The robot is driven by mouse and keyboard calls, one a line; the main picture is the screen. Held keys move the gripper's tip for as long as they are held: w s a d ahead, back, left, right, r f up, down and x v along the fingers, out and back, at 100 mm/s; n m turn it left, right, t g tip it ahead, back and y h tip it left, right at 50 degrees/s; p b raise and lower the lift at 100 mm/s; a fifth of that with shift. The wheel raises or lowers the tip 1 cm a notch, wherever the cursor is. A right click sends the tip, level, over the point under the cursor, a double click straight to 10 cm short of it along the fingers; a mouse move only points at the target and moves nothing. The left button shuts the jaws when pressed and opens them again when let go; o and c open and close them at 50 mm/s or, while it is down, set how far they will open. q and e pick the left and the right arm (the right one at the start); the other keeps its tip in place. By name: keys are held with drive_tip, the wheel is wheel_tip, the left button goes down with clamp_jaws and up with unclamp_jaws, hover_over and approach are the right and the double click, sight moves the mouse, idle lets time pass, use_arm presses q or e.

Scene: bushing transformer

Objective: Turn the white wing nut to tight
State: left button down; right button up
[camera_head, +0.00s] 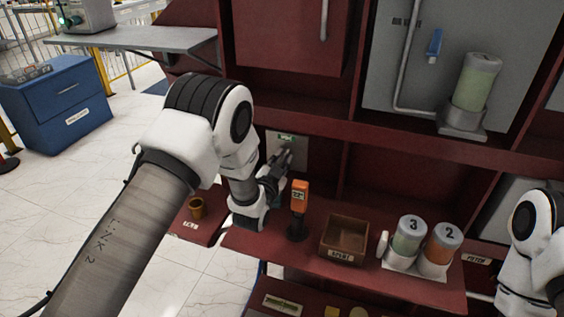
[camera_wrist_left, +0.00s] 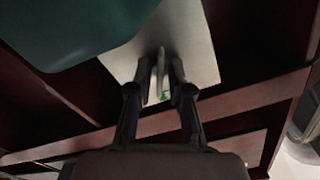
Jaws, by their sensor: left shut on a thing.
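The white wing nut (camera_wrist_left: 160,72) shows in the left wrist view as a pale upright piece between my left fingers, in front of a light grey plate (camera_wrist_left: 203,62). My left gripper (camera_wrist_left: 160,75) is shut on it, one finger on each side. In the head view my left gripper (camera_head: 284,160) is at the grey plate (camera_head: 301,151) on the back of the red cabinet, and it hides the wing nut there. A small green mark (camera_head: 287,138) shows on the plate above the fingers. My right gripper is out of view; only part of that arm shows at the right edge.
An orange handheld device (camera_head: 299,195) stands on the red shelf, close right of my left wrist. Further right are an open brown box (camera_head: 344,238) and canisters numbered 3 (camera_head: 408,238) and 2 (camera_head: 441,243).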

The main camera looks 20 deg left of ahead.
use_arm(q)
drive_tip(key=m+b, duration=0.5)
drive_tip(key=m, duration=0.7)
drive_tip(key=shift+m, duration=0.3)
idle(0.3)
drive_tip(key=c, duration=1.3)
unclamp_jaws()
drive_tip(key=s, duration=1.2)
drive_tip(key=shift+a, duration=0.2)
drive_tip(key=shift+f, duration=0.1)
